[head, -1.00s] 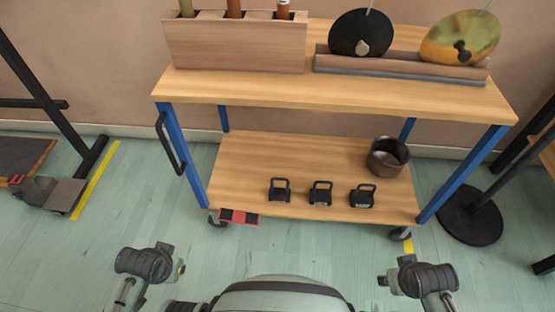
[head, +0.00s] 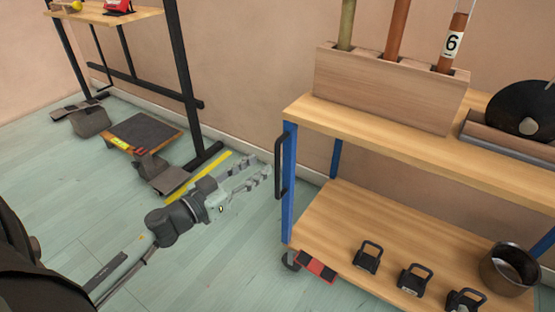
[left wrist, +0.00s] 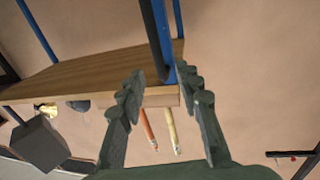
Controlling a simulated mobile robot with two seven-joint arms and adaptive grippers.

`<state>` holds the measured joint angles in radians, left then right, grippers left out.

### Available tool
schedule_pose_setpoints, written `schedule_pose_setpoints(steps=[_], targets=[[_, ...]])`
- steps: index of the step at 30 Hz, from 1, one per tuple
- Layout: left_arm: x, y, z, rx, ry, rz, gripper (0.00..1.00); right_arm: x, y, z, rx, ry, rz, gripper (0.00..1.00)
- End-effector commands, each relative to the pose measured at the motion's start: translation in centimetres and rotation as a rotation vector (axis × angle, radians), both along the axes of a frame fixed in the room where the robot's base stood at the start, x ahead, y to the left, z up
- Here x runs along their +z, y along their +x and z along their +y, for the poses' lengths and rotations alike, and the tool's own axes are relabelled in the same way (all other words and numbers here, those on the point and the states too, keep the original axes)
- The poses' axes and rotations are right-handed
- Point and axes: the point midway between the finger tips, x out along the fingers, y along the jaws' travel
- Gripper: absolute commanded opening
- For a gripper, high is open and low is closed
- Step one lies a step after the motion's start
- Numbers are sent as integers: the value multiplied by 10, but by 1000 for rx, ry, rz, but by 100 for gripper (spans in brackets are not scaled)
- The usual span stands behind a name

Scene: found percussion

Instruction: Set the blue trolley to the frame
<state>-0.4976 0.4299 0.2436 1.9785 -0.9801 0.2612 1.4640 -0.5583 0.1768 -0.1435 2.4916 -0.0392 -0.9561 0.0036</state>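The blue trolley (head: 288,205) has a wooden top, blue legs, a lower shelf and castors, and stands at the right of the head view. Its black upright handle (head: 280,165) is on its left end. A black frame (head: 187,80) stands against the wall to the left, with a gap of floor between them. My left gripper (head: 262,170) is open and empty, its fingers pointing at the handle from the left and a little short of it. In the left wrist view the handle (left wrist: 151,35) lies beyond and between the open fingers (left wrist: 160,78). My right gripper is out of view.
A yellow floor strip (head: 205,175) runs beside the frame's foot. A wooden tube block (head: 385,90), a dark pot (head: 508,268) and several black handled blocks (head: 367,257) ride on the trolley. A red part (head: 316,267) shows at its lower corner.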

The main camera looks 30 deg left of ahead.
Motion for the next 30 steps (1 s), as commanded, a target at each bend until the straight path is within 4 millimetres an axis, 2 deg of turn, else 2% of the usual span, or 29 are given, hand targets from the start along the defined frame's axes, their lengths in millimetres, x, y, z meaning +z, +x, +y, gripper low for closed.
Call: schedule_pose_setpoints(steps=[15, 26, 30], targets=[[1, 67, -17, -7, -2, -1, 34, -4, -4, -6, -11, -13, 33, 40], [1, 74, -19, -7, -2, 0, 34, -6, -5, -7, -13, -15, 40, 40], [1, 74, -19, -7, -2, 0, 19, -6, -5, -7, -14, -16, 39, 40]])
